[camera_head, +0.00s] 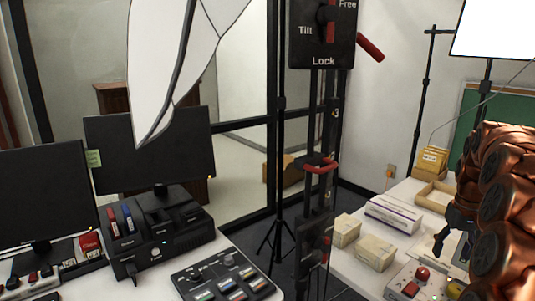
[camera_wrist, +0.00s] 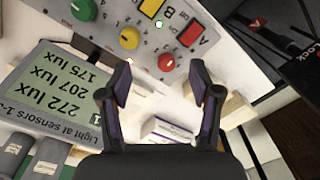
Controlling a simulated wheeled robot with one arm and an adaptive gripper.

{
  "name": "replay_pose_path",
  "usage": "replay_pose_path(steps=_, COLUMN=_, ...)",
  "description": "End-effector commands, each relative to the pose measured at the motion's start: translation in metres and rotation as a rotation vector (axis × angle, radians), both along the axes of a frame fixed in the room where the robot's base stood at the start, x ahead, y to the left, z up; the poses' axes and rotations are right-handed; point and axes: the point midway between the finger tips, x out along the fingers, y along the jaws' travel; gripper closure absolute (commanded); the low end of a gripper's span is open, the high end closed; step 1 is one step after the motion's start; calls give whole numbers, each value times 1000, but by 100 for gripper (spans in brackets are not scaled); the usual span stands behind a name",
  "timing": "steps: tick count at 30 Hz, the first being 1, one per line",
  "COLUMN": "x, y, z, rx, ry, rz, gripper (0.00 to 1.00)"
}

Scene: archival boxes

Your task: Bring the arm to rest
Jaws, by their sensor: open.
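My gripper (camera_wrist: 158,84) is open in the wrist view, its two dark fingers wide apart with nothing held between them. A grey control box (camera_wrist: 205,62) with coloured knobs and buttons shows beyond the fingertips. In the head view my copper-coloured arm is folded at the right edge, over the right-hand table. The dark gripper (camera_head: 452,238) hangs at its left side, near the control box (camera_head: 403,281) with red controls. Part of the gripper is hidden by the arm.
A lux display (camera_wrist: 62,103) is at left in the wrist view. In the head view, long white box (camera_head: 394,214) and cream boxes (camera_head: 375,252) stand on the right table. A black stand (camera_head: 315,225) rises centrally; monitors (camera_head: 150,150) stand left. Floor shows between tables.

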Motion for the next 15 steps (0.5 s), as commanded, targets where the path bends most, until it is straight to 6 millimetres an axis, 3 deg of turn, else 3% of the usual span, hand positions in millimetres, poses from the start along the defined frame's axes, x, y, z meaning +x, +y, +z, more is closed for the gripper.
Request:
replay_pose_path(steps=1, x=-3, y=19, z=11, rx=4, ry=2, rz=21, gripper=37)
replay_pose_path(steps=8, x=-23, y=98, z=34, rx=21, ry=15, rz=101, gripper=37)
replay_pose_path(steps=15, x=-63, y=173, z=50, rx=29, ry=42, rz=172, gripper=37)
